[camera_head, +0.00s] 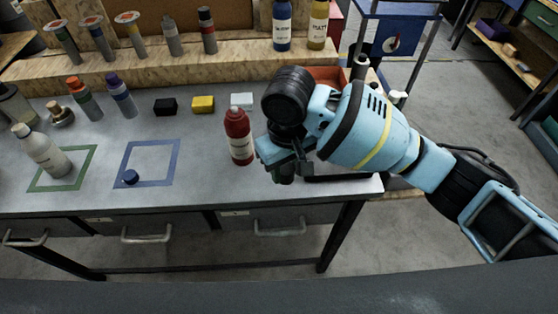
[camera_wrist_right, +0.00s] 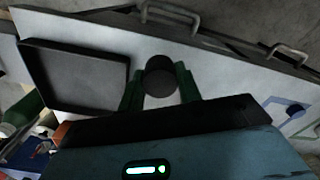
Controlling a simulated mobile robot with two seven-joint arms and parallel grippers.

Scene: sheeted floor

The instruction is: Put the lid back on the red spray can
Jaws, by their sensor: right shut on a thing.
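The red spray can (camera_head: 239,140) stands upright on the grey workbench in the head view, just left of my right gripper. Its top shows no large cap. My right gripper (camera_head: 286,174) is low over the bench, near the black tray. In the right wrist view its green fingers are shut on a dark round piece (camera_wrist_right: 161,77), which looks like a lid. In the head view this piece is mostly hidden by the gripper. The can does not show clearly in the wrist view. My left gripper is not in view.
A black tray (camera_wrist_right: 75,75) lies beside the gripper. Black, yellow (camera_head: 203,104) and pale blocks stand behind the can. A blue cap (camera_head: 130,177) lies at a blue square outline. A grey bottle (camera_head: 41,150) stands in a green outline.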

